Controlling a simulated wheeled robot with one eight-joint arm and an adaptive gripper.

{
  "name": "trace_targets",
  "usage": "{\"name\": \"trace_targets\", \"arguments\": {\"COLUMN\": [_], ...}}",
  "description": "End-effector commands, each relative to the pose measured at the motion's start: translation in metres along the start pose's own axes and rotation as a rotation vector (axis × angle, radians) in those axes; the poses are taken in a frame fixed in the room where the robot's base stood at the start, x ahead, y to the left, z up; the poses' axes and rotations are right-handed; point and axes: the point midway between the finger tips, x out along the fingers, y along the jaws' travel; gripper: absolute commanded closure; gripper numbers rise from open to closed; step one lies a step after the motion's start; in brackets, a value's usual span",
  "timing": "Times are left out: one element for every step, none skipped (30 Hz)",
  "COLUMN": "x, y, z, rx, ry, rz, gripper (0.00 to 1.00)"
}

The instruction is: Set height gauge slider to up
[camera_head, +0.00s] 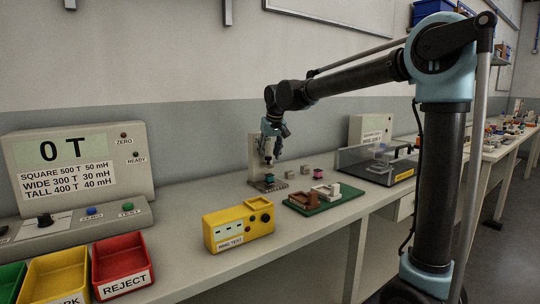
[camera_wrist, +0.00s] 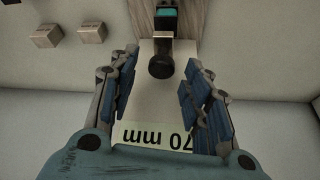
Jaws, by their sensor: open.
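The height gauge (camera_head: 254,155) is a pale upright plate on a dark base, standing on the bench near the wall. In the wrist view its plate (camera_wrist: 150,105) carries an upside-down "70 mm" label (camera_wrist: 155,137). A dark round slider knob (camera_wrist: 160,67) sticks out in front of the plate. My gripper (camera_wrist: 160,58) is open, with a blue-padded finger on either side of the knob and apparent gaps to both. In the head view my gripper (camera_head: 276,130) is at the gauge's upper part and hides some of it. A small teal-topped part (camera_head: 269,178) sits at the gauge's foot.
Small blocks (camera_head: 304,170) stand right of the gauge. A green board (camera_head: 325,204) with brown and white trays, a yellow ring tester (camera_head: 238,228) and a clear-lidded box (camera_head: 376,165) are nearby. Red (camera_head: 122,262) and yellow bins are at the front left.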

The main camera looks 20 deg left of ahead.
Motion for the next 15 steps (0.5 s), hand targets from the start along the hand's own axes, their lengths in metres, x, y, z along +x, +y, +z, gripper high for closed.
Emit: {"name": "trace_targets", "arguments": {"x": [0.0,-0.001,-0.002,-0.003,-0.005,-0.008,-0.012,-0.016,-0.022,-0.027,-0.033,-0.041,-0.047,-0.053,-0.061], "y": [0.0,0.0,0.0,0.0,0.0,0.0,0.0,0.0,0.0,0.0,0.0,0.0,0.0,0.0,0.001], "z": [0.0,0.0,0.0,0.0,0.0,0.0,0.0,0.0,0.001,0.001,0.001,0.0,0.0,0.0,0.0], "rx": [0.0,0.0,0.0,0.0,0.0,0.0,0.0,0.0,0.0,0.0,0.0,0.0,0.0,0.0,0.0], "ry": [0.0,0.0,0.0,0.0,0.0,0.0,0.0,0.0,0.0,0.0,-0.001,-0.001,-0.001,-0.001,-0.001], "rz": [0.0,0.0,0.0,0.0,0.0,0.0,0.0,-0.001,-0.001,-0.001,-0.001,-0.001,-0.001,-0.001,-0.001], "gripper": [0.56,0.56,0.56,0.56,0.56,0.56,0.56,0.56,0.56,0.56,0.56,0.56,0.56,0.56,0.56]}}
